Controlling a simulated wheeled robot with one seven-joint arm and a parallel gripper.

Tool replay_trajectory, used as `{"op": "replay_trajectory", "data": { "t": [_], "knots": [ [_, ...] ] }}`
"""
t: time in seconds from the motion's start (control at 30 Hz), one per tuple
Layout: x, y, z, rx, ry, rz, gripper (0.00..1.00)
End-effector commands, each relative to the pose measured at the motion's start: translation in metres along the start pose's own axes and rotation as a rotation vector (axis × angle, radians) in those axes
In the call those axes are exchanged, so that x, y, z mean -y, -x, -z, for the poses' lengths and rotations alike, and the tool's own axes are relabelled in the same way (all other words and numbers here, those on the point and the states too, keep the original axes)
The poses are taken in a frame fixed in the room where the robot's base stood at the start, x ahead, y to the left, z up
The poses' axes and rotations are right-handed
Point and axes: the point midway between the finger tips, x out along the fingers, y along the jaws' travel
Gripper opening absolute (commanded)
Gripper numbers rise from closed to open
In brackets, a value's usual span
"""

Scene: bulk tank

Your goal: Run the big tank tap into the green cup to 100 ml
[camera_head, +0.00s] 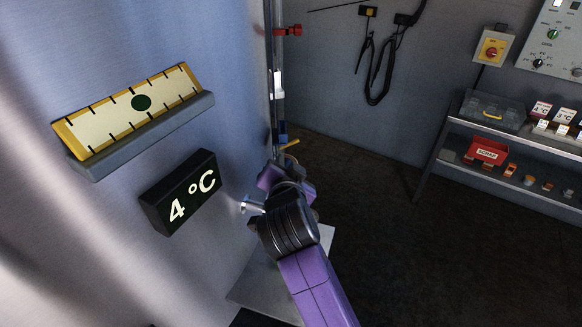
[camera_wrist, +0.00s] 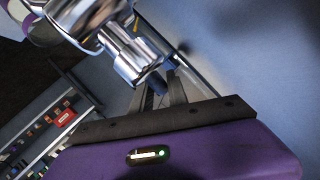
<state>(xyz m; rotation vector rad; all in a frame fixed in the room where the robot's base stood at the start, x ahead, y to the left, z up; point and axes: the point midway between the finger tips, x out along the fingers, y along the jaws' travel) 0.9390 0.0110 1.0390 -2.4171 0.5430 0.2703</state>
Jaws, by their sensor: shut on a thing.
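The tank (camera_head: 225,100) is a big curved metal wall at the left of the head view. A chrome stub (camera_head: 250,206) sticks out of it beside my arm. In the head view my arm hides the fingers. I cannot make out the green cup in either view, nor any flow of liquid.
A yellow gauge with a green dot (camera_head: 141,102) and a 4 °C display (camera_head: 181,192) are on the tank. A grey plate (camera_head: 262,288) lies below my arm. A shelf (camera_head: 520,135) with a red box (camera_head: 487,151) stands right. The dark floor between is clear.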

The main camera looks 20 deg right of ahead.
Motion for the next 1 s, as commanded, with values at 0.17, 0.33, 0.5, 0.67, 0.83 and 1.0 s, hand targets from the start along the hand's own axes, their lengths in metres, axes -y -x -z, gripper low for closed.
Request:
{"op": "replay_trajectory", "data": {
  "t": [0.17,0.33,0.5,0.67,0.83,1.0],
  "knots": [
    [0.002,0.000,-0.002,0.008,0.003,0.009,0.00],
    [0.002,0.000,-0.002,0.008,0.003,0.009,0.24],
    [0.002,0.000,-0.002,0.006,0.002,0.008,0.41],
    [0.001,0.000,-0.001,0.005,0.002,0.007,0.41],
    [0.001,0.006,-0.001,0.004,0.002,0.007,0.41],
    [0.000,0.030,-0.002,0.005,0.002,0.009,0.41]
  ]
}}
